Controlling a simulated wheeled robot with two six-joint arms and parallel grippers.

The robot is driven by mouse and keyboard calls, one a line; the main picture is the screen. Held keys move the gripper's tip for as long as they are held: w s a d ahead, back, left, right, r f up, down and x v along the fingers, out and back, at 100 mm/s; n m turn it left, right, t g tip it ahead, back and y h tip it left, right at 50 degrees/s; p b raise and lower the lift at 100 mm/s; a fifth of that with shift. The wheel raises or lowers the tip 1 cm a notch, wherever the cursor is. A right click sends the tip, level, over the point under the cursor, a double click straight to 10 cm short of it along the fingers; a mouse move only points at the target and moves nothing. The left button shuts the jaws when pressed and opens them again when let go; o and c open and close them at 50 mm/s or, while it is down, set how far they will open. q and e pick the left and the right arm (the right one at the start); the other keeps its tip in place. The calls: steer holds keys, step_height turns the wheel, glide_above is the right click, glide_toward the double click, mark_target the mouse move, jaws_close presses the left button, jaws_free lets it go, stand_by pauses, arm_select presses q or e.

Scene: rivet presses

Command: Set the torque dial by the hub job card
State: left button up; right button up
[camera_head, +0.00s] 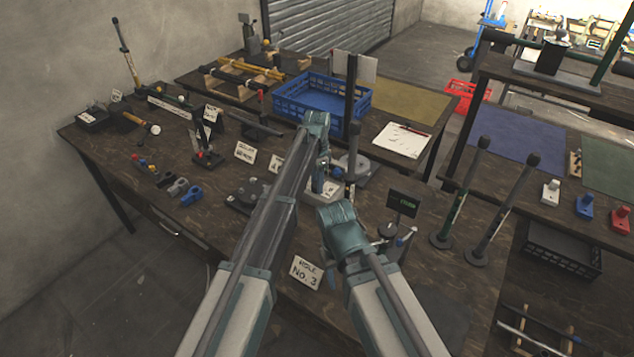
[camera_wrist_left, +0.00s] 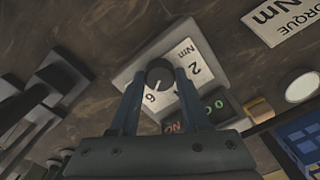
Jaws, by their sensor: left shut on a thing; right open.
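The torque dial is a dark round knob (camera_wrist_left: 160,75) with a white mark, on a pale box (camera_wrist_left: 135,70). Its white face reads "Nm", "2" and "6". My left gripper (camera_wrist_left: 158,88) has its two fingers on either side of the knob, shut on it. In the head view my left gripper (camera_head: 318,188) points down over the pale box (camera_head: 330,196), partly covering it. My right gripper (camera_head: 345,235) is open, lower in the picture; its fingertips are mostly hidden. A white sheet (camera_head: 403,138) lies on the bench behind; its writing is too small to read, so I cannot tell whether it is the job card.
A "TORQUE Nm" sign (camera_wrist_left: 285,18) lies beside the box, near "ON" and "0" buttons (camera_wrist_left: 213,106). A "HOLE No. 3" sign (camera_head: 305,272), a small display (camera_head: 403,203) and a dark upright post (camera_head: 351,105) stand close to my arms. A blue crate (camera_head: 290,103) is behind.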

arm_select(q)
jaws_close()
steer(key=shift+n, duration=0.4)
steer(key=n, duration=0.4)
steer(key=shift+n, duration=0.4)
steer(key=n, duration=0.5)
steer(key=shift+n, duration=0.7)
steer(key=o, duration=1.2)
jaws_free()
steer(key=shift+c, duration=0.2)
